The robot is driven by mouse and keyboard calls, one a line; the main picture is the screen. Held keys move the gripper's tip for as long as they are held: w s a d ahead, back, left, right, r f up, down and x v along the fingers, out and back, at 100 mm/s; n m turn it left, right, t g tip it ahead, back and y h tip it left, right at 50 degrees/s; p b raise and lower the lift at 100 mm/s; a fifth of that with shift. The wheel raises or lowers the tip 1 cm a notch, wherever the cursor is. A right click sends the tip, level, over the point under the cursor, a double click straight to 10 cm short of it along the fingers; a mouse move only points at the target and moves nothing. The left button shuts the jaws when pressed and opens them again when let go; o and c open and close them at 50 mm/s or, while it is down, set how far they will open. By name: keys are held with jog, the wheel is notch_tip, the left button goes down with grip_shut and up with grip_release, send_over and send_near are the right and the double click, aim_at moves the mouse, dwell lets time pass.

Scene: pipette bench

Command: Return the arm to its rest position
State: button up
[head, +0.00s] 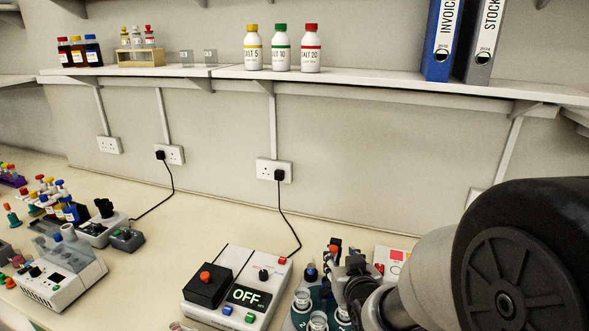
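My arm (430,275) fills the lower right of the head view, close to the camera, and reaches left over the bench. My gripper (345,272) is at its far end, small and partly hidden by my own wrist. It is above or beside a dark teal holder (299,318) with clear jars. I cannot make out whether the fingers are open or shut, or whether they hold anything.
A white device (265,312) with an OFF display stands left of my gripper. A red-and-white card (392,258) lies behind it. A shelf (350,82) carries bottles and binders (440,40). More devices (62,280) stand at left; the bench between is clear.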

jog(key=s+r+g, duration=0.2)
jog(key=s+g, duration=0.2)
jog(key=s, duration=1)
jog(key=s+r+g, duration=0.3)
jog(key=s+g, duration=0.1)
jog(key=s, duration=1.1)
jog(key=shift+s+a+r+g, duration=0.25)
jog(key=shift+a+r+g, duration=0.05)
